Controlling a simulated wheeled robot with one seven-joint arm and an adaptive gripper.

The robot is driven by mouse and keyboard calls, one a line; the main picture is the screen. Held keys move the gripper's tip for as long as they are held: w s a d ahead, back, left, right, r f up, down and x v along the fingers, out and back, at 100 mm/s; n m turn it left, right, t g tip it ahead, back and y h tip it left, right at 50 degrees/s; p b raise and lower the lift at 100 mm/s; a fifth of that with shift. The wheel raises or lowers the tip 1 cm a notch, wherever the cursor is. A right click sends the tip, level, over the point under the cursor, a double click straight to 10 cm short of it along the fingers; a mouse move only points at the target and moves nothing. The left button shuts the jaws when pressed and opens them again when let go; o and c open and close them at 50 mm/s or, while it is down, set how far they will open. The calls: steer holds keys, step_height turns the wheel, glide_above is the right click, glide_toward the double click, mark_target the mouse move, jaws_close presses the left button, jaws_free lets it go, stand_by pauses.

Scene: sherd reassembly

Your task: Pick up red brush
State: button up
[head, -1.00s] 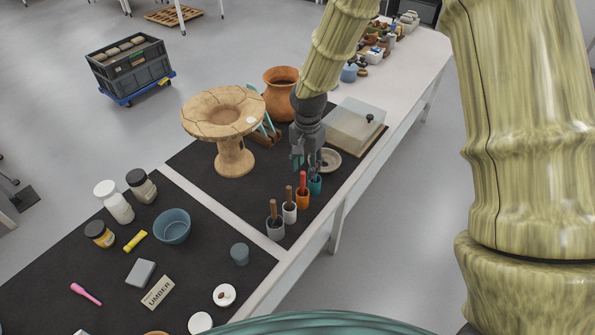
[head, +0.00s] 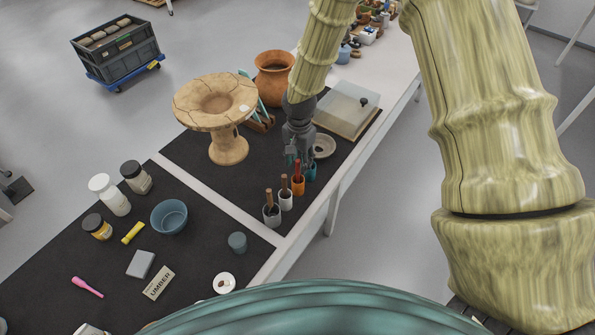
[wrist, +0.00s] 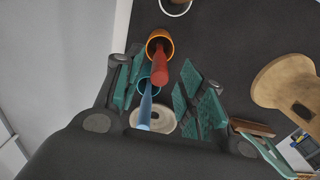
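The red brush (head: 297,168) stands handle-up in an orange cup (head: 298,188), the second nearest the right end of a row of cups. In the wrist view the red brush (wrist: 160,66) and orange cup (wrist: 168,38) lie ahead, between the lines of the fingers. My gripper (head: 295,155) is open and empty, above the orange and teal cups. In the wrist view, the teal-padded fingers of my gripper (wrist: 163,90) stand apart on both sides of a blue brush (wrist: 146,104), whose teal cup is partly hidden. I cannot tell whether they touch anything.
A white cup (head: 286,201) and a grey cup (head: 271,216) with wooden-handled brushes stand close by. A pale dish (head: 324,146), a clear-lidded box (head: 346,108) and a cracked clay stand (head: 228,148) are behind. The table edge runs close along the right.

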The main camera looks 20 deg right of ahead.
mark_target(298, 170)
steer(key=shift+s+a+f+p, duration=0.15)
steer(key=shift+s+f+p, duration=0.15)
steer(key=shift+s+p, duration=0.25)
steer(key=f, duration=0.1)
steer(key=f+p, duration=0.1)
steer(key=f, duration=0.1)
steer(key=shift+w+f, duration=0.15)
steer(key=shift+w, duration=0.2)
steer(key=shift+s, duration=0.25)
steer(key=shift+w, duration=0.1)
steer(key=c, duration=0.4)
jaws_close()
